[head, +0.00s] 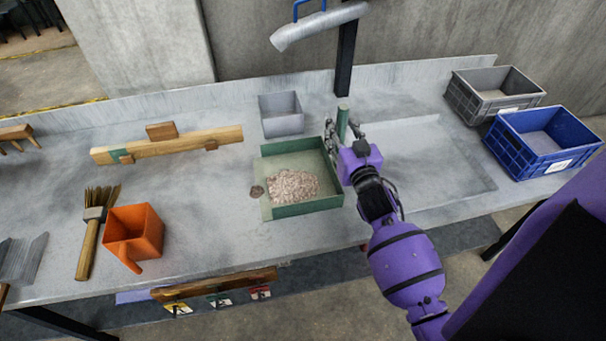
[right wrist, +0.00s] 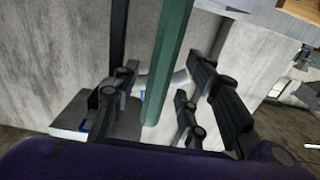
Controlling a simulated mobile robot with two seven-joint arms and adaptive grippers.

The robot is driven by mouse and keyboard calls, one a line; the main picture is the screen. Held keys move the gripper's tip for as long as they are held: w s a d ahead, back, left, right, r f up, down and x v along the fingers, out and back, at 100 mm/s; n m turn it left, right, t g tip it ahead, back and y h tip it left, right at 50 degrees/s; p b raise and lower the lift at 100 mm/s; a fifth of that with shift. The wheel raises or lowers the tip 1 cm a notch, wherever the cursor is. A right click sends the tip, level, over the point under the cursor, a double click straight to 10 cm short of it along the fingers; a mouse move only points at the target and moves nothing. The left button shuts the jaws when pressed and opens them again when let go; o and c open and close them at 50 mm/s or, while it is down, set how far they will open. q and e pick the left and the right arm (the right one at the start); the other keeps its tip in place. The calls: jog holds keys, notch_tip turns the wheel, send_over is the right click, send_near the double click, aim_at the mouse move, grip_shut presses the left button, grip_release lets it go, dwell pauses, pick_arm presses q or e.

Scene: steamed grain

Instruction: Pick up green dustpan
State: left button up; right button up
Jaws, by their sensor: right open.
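The green dustpan (head: 315,208) sits on the grey metal table, with a heap of pale grain (head: 292,184) in its pan. Its green handle (head: 342,122) stands upright at the pan's back right corner. My right gripper (head: 344,135) is open at the handle, with fingers on both sides of it. In the right wrist view the handle (right wrist: 170,55) runs between the open fingers (right wrist: 165,90); whether they touch it I cannot tell. My left gripper is not in view.
A grey square bin (head: 281,124) stands behind the dustpan. An orange scoop (head: 133,232) and a brush (head: 90,225) lie at left, below a wooden bar (head: 190,143). A grey crate (head: 465,100) and a blue crate (head: 510,150) stand at right. A dark post (head: 346,70) rises behind the handle.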

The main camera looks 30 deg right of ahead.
jog(key=shift+w+d, duration=0.15)
jog(key=shift+w, duration=0.05)
grip_shut()
dwell(0.3)
